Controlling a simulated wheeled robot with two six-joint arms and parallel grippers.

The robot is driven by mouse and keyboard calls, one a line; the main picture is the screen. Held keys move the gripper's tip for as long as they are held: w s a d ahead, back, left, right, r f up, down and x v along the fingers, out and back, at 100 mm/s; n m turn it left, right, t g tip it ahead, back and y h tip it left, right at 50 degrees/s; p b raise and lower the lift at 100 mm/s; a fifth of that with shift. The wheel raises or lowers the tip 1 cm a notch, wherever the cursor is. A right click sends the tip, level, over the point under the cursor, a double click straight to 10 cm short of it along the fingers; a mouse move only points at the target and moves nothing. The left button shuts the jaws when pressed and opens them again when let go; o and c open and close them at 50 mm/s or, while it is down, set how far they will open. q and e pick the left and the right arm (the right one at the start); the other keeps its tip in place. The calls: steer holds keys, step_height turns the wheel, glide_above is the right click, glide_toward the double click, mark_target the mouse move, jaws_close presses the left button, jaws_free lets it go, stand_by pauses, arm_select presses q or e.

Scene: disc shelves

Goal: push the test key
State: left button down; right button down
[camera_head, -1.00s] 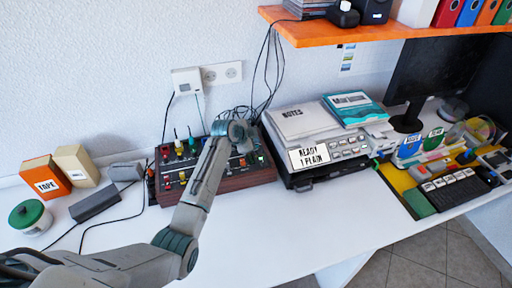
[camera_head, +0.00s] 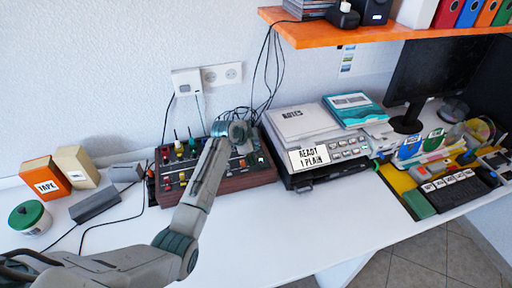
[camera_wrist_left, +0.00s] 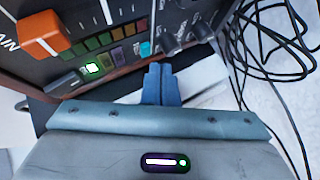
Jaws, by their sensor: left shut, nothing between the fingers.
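The control box (camera_head: 225,176), with a dark panel and wooden sides, stands on the desk against the wall. My left gripper (camera_head: 238,131) is over its right part. In the left wrist view its closed fingers (camera_wrist_left: 161,70) are empty and point at the panel's edge. Just beyond the fingertips is a small cyan key (camera_wrist_left: 145,49). To its left are a lit green key (camera_wrist_left: 92,68), several dim coloured keys and an orange slider cap (camera_wrist_left: 42,34). No test label is readable, so I cannot tell which key it is. Contact with the cyan key is unclear.
A printer (camera_head: 302,178) with a "READY 1 PLAIN" display and several keys stands right of the box. Black cables (camera_wrist_left: 262,40) lie beside the box. Orange and beige boxes (camera_head: 77,166) stand at the left. The desk front (camera_head: 290,225) is clear.

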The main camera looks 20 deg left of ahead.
stand_by(0.4)
stand_by(0.3)
arm_select(q)
steer(key=shift+f, duration=0.35)
